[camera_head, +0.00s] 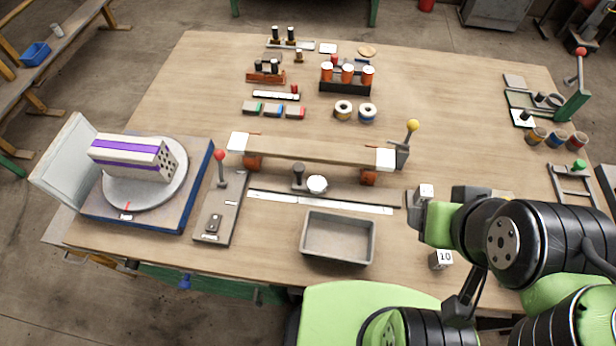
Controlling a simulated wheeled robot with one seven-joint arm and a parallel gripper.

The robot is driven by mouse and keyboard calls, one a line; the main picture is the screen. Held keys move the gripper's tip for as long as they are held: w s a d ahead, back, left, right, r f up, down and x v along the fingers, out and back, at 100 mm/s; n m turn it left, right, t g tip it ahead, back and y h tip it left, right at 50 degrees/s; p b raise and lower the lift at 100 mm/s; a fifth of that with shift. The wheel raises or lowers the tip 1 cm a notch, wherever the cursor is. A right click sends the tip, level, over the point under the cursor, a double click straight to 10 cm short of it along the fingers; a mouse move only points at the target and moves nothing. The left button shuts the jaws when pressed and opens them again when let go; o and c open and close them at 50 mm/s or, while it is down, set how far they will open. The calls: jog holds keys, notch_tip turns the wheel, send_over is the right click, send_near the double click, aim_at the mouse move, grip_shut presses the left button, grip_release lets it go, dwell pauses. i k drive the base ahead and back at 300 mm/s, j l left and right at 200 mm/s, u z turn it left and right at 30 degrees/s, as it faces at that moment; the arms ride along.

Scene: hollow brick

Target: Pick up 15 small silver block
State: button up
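A small silver-white block (425,191) with a dark mark on its face shows at the right of the table, just beyond my gripper. Its number is too small to read surely. A second small block (440,259), marked 10, sits on the table nearer the front edge. My gripper (418,207) reaches in from the right, beside or around the first block. Its green and black body hides the fingers in part, so I cannot tell whether they touch the block.
An empty grey tray (339,262) stands left of the blocks. A long beam (310,151) on brick-coloured supports spans the middle, with a yellow-knobbed lever (412,126) at its right end. A hollow brick (132,155) rests on a turntable at the left.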

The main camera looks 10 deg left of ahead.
aim_at(424, 192)
jog(key=k+j+u, duration=0.1)
jog(key=u, duration=0.25)
jog(key=k+j+u, duration=0.1)
jog(key=u, duration=0.25)
jog(key=j+u, duration=0.3)
jog(key=k+l, duration=0.05)
jog(key=k, duration=0.05)
